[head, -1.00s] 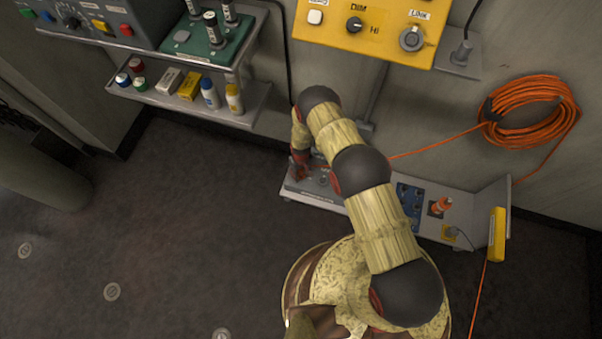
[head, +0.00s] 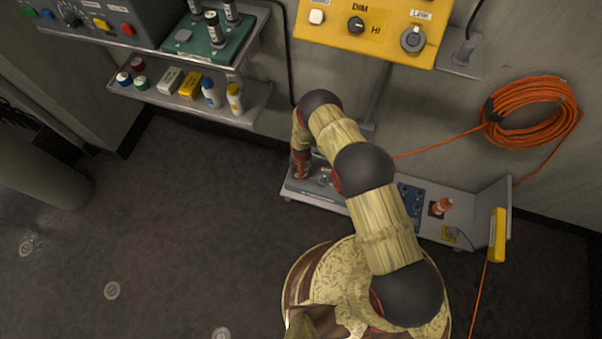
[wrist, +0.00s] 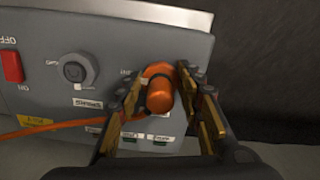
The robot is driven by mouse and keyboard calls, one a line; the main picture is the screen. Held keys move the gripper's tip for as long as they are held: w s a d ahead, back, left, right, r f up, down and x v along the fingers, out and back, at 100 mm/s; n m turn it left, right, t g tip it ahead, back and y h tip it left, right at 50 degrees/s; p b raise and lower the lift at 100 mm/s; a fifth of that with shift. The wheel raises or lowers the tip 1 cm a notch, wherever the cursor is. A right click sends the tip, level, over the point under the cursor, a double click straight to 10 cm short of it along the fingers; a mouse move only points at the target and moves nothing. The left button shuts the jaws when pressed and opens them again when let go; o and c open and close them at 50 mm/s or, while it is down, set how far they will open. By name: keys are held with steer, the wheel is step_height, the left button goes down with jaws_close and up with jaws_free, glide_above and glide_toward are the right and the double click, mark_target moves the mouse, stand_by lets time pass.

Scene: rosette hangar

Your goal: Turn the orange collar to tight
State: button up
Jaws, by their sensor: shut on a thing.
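The orange collar (wrist: 160,97) is on a round orange plug at the edge of a grey panel in the wrist view, with a dark band across it. An orange cable (wrist: 70,127) runs away from it to the left. My gripper (wrist: 162,88) has one finger on each side of the collar and is shut on it. In the head view my gripper (head: 300,172) is low over the left end of the grey floor-level panel (head: 318,197), and the collar is hidden there. I cannot read any tight mark near it.
The panel also carries a red switch (wrist: 12,67) and a grey knob (wrist: 75,72). A yellow box (head: 370,30) and a shelf (head: 185,100) overhang behind. The floor at left is clear.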

stand_by(0.4)
steer(key=o, duration=1.2)
steer(key=shift+c, duration=0.2)
step_height(320, 180, up, 12)
steer(key=shift+f, duration=0.1)
stand_by(0.3)
